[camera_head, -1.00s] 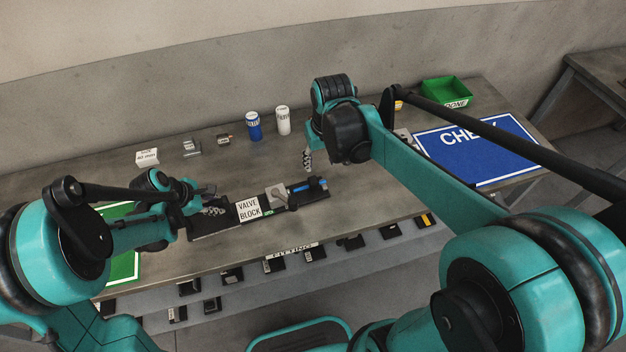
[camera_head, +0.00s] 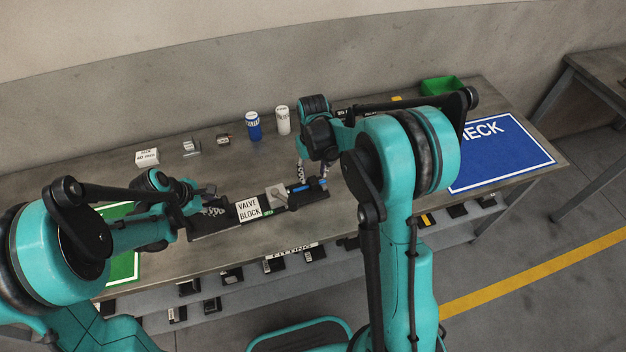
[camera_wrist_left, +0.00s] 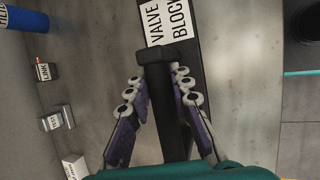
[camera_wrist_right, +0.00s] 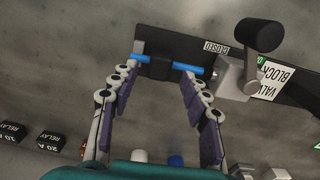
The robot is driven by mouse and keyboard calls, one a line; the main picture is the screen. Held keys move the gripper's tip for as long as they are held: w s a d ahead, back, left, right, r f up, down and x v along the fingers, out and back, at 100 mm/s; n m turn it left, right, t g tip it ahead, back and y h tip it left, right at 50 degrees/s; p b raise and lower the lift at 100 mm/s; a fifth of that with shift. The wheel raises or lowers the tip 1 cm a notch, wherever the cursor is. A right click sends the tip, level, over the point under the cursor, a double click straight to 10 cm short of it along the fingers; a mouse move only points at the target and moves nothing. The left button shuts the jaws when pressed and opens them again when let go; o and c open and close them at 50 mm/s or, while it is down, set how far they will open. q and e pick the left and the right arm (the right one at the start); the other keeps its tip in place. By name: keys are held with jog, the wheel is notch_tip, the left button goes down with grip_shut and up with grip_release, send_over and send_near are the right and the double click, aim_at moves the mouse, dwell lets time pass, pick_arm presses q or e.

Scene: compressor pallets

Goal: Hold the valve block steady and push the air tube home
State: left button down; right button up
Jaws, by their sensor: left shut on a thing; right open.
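The valve block (camera_head: 248,209) is a long dark fixture with a white label, lying on the bench; the label shows in the left wrist view (camera_wrist_left: 168,22). My left gripper (camera_head: 213,204) is shut on a black bar at the fixture's left end, and the fingers flank that bar in the left wrist view (camera_wrist_left: 160,82). The blue air tube (camera_head: 300,188) lies at the fixture's right end. My right gripper (camera_wrist_right: 158,72) is open, its fingers on either side of a dark holder, with the tube (camera_wrist_right: 188,67) crossing at the tips. Contact is unclear.
A grey lever valve (camera_head: 277,194) stands mid-fixture. A blue can (camera_head: 254,126), a white can (camera_head: 283,120) and small labelled parts stand behind. A blue CHECK mat (camera_head: 505,155) lies right, a green bin (camera_head: 440,86) behind. The lower shelf holds several dark parts.

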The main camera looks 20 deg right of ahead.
aim_at(313, 180)
notch_tip(313, 180, down, 4)
jog(key=shift+f, duration=0.1)
grip_shut()
jog(key=shift+s+a, duration=0.1)
jog(key=shift+a, duration=1.45)
grip_release()
notch_tip(313, 180, up, 12)
